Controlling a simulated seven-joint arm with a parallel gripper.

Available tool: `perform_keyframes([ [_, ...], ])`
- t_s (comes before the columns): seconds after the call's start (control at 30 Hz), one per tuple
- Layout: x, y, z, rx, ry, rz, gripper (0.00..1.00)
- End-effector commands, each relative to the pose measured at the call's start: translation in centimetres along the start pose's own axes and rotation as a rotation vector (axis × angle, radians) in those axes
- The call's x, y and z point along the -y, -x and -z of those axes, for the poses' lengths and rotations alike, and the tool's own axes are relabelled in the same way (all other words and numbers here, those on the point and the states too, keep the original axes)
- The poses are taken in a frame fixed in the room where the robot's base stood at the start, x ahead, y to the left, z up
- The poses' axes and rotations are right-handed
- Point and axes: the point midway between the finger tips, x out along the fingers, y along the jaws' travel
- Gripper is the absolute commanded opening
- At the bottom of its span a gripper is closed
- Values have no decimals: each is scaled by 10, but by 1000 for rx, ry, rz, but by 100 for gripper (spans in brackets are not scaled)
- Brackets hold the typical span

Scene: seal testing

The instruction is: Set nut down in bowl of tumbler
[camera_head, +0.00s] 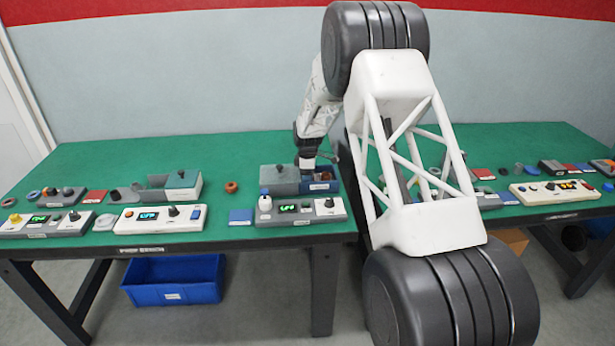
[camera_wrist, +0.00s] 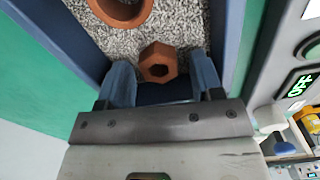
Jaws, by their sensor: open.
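The nut (camera_wrist: 158,62) is a reddish-brown hexagonal piece with a dark hole. In the wrist view it lies on grey gravel-like filling in the tumbler's blue-walled bowl (camera_wrist: 231,45). My gripper (camera_wrist: 163,77) is open, with one blue-grey finger on each side of the nut. A gap shows at the right finger; whether the left finger touches the nut I cannot tell. In the head view my gripper (camera_head: 308,166) is low over the tumbler (camera_head: 280,178), a grey and blue box, and hides part of it.
A second reddish-brown ring-like piece (camera_wrist: 121,8) lies on the filling, cut off by the wrist view's top edge. In the head view a control box (camera_head: 300,210) stands in front of the tumbler. Another brown piece (camera_head: 231,187) lies on the green table left of it.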

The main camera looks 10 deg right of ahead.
Motion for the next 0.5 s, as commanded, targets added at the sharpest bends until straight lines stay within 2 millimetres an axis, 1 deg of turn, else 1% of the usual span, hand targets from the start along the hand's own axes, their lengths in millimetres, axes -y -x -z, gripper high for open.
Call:
perform_keyframes([
  [0.17,0,10,0,0,0,-2,60],
  [0.27,0,19,0,0,0,-2,60],
  [0.5,0,54,0,0,0,-2,60],
])
